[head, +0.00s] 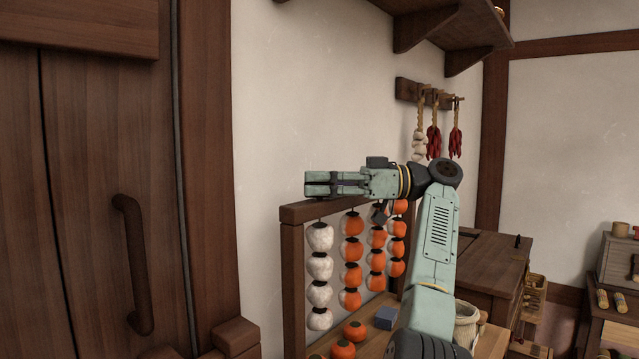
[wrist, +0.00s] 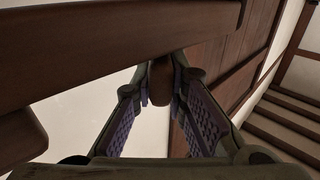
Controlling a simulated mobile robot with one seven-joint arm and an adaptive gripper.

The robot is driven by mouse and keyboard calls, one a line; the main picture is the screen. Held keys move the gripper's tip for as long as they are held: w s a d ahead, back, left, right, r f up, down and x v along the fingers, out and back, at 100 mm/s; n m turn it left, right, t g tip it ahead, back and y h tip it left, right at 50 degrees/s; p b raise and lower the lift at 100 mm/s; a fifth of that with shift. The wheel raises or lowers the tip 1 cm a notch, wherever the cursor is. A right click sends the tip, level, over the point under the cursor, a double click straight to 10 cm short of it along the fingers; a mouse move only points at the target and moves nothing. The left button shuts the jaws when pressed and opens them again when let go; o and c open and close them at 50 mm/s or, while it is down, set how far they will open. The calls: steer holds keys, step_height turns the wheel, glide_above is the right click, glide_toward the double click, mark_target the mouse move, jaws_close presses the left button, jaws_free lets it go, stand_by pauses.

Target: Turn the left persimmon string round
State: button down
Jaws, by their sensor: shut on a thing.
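The left persimmon string (head: 319,266) hangs from the top rail of a wooden rack (head: 292,270) in the head view. Its several fruits show white faces, with dark bands between them. My gripper (head: 312,184) lies level just above the left end of the rail, its fingers pointing left, over this string. In the wrist view my gripper (wrist: 160,82) is shut on a small brown knob-like piece (wrist: 160,80) beside the dark rail. Whether that piece belongs to the left string is not clear. The string itself does not show in the wrist view.
Three more strings hang to the right; the second string (head: 351,262) shows white and orange sides. Loose persimmons (head: 355,330) and a blue-grey block (head: 386,318) lie on the bench below. A wooden door (head: 100,200) stands left; garlic and chillies (head: 434,142) hang behind my arm.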

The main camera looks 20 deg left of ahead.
stand_by(0.3)
steer(key=c, duration=1.6)
jaws_free()
steer(key=shift+f+m+t+y, duration=0.1)
steer(key=shift+m+t+y, duration=0.35)
steer(key=shift+t, duration=0.45)
